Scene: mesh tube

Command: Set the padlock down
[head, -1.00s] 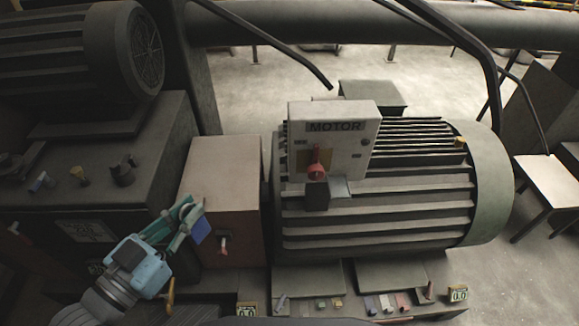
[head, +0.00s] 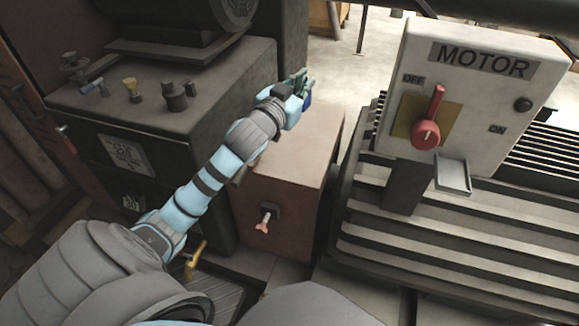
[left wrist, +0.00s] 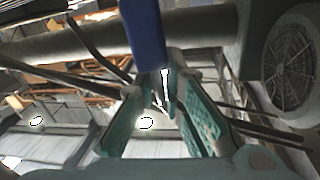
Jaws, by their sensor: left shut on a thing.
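My left gripper (head: 303,82) reaches out over the far end of the brown box, as seen in the head view. It is shut on the padlock (head: 307,97), a small dark blue thing mostly hidden by the fingers and arm. In the left wrist view the padlock's blue body (left wrist: 143,35) stands out between the teal fingers (left wrist: 165,112). I cannot tell whether the padlock touches the box top. My right gripper is not in view.
The motor switch box (head: 470,90) with a red lever stands to the right. A dark cabinet (head: 150,110) with several small fittings on top stands to the left.

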